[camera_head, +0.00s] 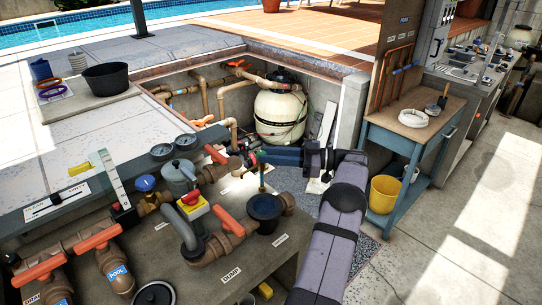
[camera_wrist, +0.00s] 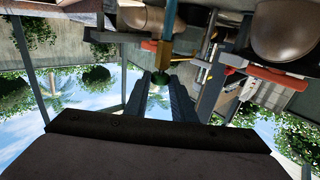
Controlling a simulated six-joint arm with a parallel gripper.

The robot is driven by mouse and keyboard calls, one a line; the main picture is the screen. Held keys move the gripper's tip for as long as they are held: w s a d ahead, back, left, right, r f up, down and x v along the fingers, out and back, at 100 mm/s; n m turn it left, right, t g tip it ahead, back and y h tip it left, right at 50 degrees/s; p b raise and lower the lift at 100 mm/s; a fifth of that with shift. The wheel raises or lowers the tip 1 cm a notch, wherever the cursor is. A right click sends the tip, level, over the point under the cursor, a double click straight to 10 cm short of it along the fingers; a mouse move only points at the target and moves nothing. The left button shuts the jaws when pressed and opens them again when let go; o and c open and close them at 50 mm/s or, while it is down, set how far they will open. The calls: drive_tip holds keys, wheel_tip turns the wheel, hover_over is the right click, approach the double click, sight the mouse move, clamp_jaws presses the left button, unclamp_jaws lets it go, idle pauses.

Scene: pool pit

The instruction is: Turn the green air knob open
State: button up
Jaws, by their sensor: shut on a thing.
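The green air knob (camera_wrist: 160,83) shows in the wrist view between the tips of my gripper (camera_wrist: 161,88), whose two dark fingers are shut on it. A brass fitting (camera_wrist: 163,52) and a thin blue-green tube join it at the top of that view. In the head view my gripper (camera_head: 262,155) reaches left from my wrist, above a thin upright stem (camera_head: 262,180) beside the dark round cup.
Orange-handled valves (camera_head: 231,222) and brown pipes crowd the bench at left. A dark cup (camera_head: 264,210) stands just below the stem. A cream filter tank (camera_head: 280,112) sits in the pit behind. A blue cart (camera_head: 414,135) with a yellow bucket (camera_head: 383,193) is at right.

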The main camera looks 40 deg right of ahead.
drive_tip(key=shift+r, duration=0.1)
drive_tip(key=o, duration=1)
drive_tip(key=b+v, duration=0.2)
drive_tip(key=v, duration=0.5)
drive_tip(key=shift+o, duration=0.3)
